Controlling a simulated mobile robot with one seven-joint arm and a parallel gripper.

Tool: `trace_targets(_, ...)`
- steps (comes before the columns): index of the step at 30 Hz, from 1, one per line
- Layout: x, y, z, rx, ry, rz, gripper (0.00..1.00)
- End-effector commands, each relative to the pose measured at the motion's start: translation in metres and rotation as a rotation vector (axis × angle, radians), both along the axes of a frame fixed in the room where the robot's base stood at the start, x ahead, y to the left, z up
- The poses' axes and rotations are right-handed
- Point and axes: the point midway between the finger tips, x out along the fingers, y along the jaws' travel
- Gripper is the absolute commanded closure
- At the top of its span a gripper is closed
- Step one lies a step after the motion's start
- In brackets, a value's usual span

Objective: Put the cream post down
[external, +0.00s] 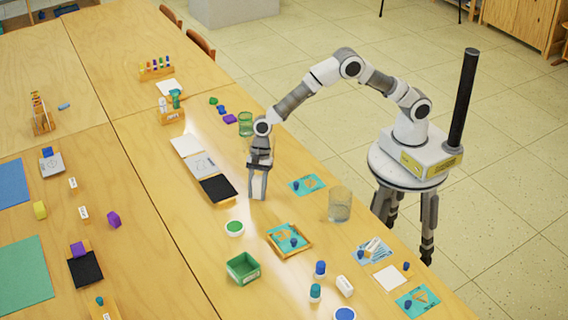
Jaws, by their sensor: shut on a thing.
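My gripper (258,190) points straight down over the long wooden table (170,245), just right of the black panel. The fingertips are at or close to the tabletop; I cannot tell whether the post touches the table.
A row of white, grey and black panels (218,189) lies left of my gripper. A green glass (245,124) stands behind it and a clear glass (340,204) to the right. A teal card (307,185), green lid (234,228) and green box (243,268) are nearby.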

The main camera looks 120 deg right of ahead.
Motion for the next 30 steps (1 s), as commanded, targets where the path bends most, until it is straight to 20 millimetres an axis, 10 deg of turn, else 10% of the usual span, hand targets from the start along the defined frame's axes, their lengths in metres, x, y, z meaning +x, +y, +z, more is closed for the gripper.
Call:
trace_targets(3,0.0,0.0,-0.004,0.0,0.0,0.0,1.0)
trace_targets(4,0.0,0.0,-0.003,0.0,0.0,0.0,0.55)
trace_targets(8,0.0,0.0,-0.003,0.0,0.0,0.0,0.31)
trace_targets(20,-0.001,-0.001,0.005,-0.001,-0.001,0.001,0.3)
trace_targets(30,-0.019,-0.019,0.069,-0.001,-0.002,-0.001,0.3)
